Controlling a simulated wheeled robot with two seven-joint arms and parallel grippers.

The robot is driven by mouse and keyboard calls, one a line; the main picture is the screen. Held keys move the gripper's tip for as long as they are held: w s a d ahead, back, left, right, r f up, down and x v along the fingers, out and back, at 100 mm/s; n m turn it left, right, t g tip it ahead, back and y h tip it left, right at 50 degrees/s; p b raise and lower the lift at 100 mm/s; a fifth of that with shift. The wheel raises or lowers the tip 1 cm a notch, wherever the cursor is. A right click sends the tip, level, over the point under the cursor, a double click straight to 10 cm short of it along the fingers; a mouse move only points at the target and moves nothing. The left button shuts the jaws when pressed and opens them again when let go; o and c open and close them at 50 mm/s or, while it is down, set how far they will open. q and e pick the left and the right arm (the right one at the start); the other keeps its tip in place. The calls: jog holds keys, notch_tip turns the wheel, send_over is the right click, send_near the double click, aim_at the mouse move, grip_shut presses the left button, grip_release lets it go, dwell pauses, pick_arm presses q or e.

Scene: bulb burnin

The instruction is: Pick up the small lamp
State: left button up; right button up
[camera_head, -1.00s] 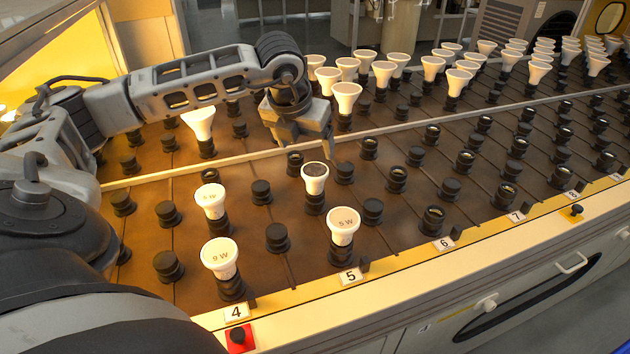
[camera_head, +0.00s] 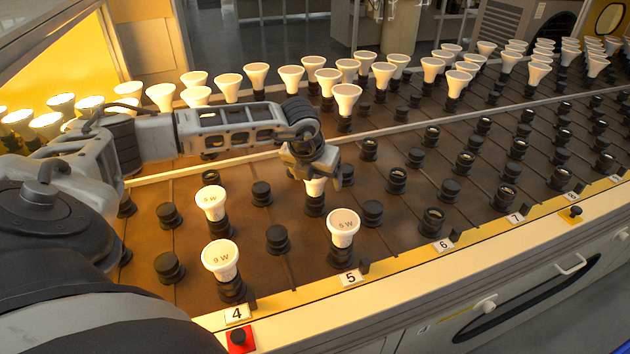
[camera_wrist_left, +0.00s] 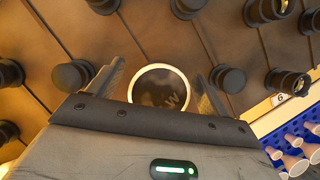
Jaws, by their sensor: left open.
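The small lamp (camera_head: 315,187) stands upright in a black socket in the row near plate 5, behind a larger white lamp (camera_head: 342,228). My left gripper (camera_head: 313,168) is over it from above and hides its top in the head view. In the left wrist view the small lamp's round dark face with a white rim (camera_wrist_left: 160,87) lies between the two open fingers (camera_wrist_left: 162,78), with a gap on each side. The lettering on its face is only partly visible. My right gripper is not in view.
Two more white lamps, one marked 9 W (camera_head: 220,258) and one behind it (camera_head: 210,200), stand to the left. Empty black sockets (camera_head: 277,239) surround them. A raised rail (camera_head: 230,162) separates the back rows of many lamps. The front ledge (camera_head: 400,275) carries number plates.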

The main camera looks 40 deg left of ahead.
pick_arm(q)
jog(key=c, duration=1.1)
jog(key=shift+r, duration=0.1)
